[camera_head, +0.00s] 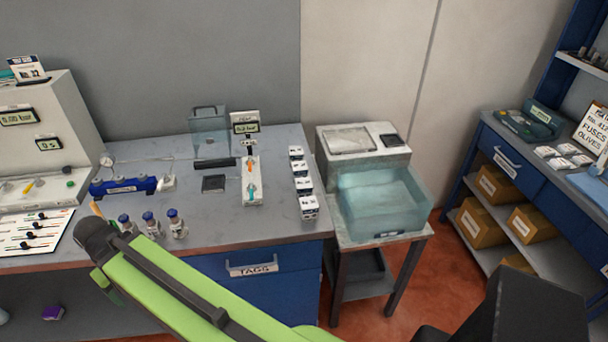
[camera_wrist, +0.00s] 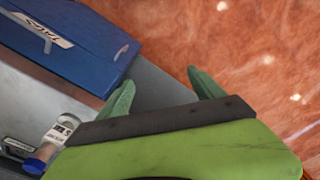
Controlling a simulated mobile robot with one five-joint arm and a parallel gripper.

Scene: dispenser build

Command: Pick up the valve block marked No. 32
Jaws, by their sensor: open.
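Several small white blocks with dark markings stand in a row at the right end of the grey bench in the head view; the nearest white block (camera_head: 309,207) is by the front edge. Their numbers are too small to read, so I cannot tell which is No. 32, or whether these are the valve blocks. My gripper (camera_wrist: 163,92) is open and empty in the wrist view, its two green fingers apart above the floor near the blue TAGS drawer. In the head view my green arm crosses the lower middle, and the fingers are mostly hidden.
Vials with blue caps (camera_head: 148,222) stand near the bench front; one vial (camera_wrist: 58,136) is close beside my gripper. A dispenser stand (camera_head: 251,182) is left of the blocks. A clear tub (camera_head: 383,205) stands right of the bench. A blue shelf (camera_head: 522,152) holds small white items.

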